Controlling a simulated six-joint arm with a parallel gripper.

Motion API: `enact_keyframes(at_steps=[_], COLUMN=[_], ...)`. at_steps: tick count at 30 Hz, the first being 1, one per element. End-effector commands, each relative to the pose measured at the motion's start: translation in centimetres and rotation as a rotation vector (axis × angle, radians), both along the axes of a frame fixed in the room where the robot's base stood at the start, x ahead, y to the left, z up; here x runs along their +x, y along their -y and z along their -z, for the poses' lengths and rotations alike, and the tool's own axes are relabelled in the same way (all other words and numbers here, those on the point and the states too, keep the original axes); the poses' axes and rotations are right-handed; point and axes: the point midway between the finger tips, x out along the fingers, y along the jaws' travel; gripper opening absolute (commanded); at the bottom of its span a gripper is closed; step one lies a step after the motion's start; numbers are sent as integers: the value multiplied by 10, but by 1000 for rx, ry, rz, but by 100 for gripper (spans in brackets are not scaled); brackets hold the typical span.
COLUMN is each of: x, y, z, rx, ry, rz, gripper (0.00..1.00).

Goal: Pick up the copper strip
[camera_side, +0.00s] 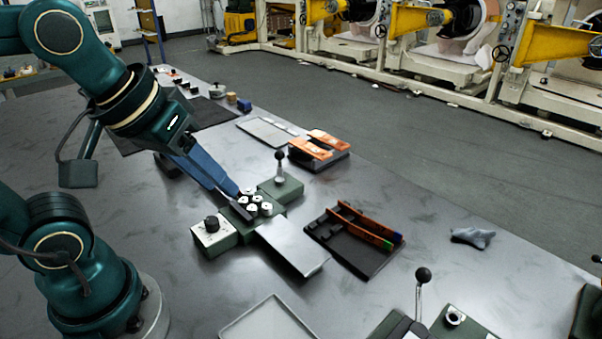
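I cannot tell which one the task means. My gripper (238,193), with long blue fingers, points down to the right. Its tips are at or just above a small green machine (250,212) with several white rollers, left of the strips. The fingers overlap in this view, so their opening is unclear. No strip shows between them.
A lever with a black knob (280,157) stands on a green block beside the rollers. A flat metal plate (293,247) extends from the machine.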

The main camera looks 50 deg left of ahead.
Motion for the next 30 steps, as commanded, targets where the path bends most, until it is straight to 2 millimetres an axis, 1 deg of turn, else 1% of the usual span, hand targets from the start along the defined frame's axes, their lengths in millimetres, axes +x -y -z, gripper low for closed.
enact_keyframes(at_steps=[1, 3, 7, 10, 13, 17, 21, 25, 27, 30], x=[10, 21, 46, 67, 87, 108, 122, 124, 122, 116], y=[-4, -10, -27, -45, -67, -100, -136, -163, -172, -179], z=[-5, -10, -14, -12, -4, 14, 42, 70, 82, 94], rx=[-26, -63, -126, -174, -216, -260, -294, -308, -312, -317], ry=[-15, -34, -78, -119, -163, -223, -291, -352, -380, -416], rz=[-70, -167, -359, -524, -686, -880, -1055, -1148, -1177, -1206], gripper=[39, 39, 39, 39, 39, 39, 39, 39, 39, 39])
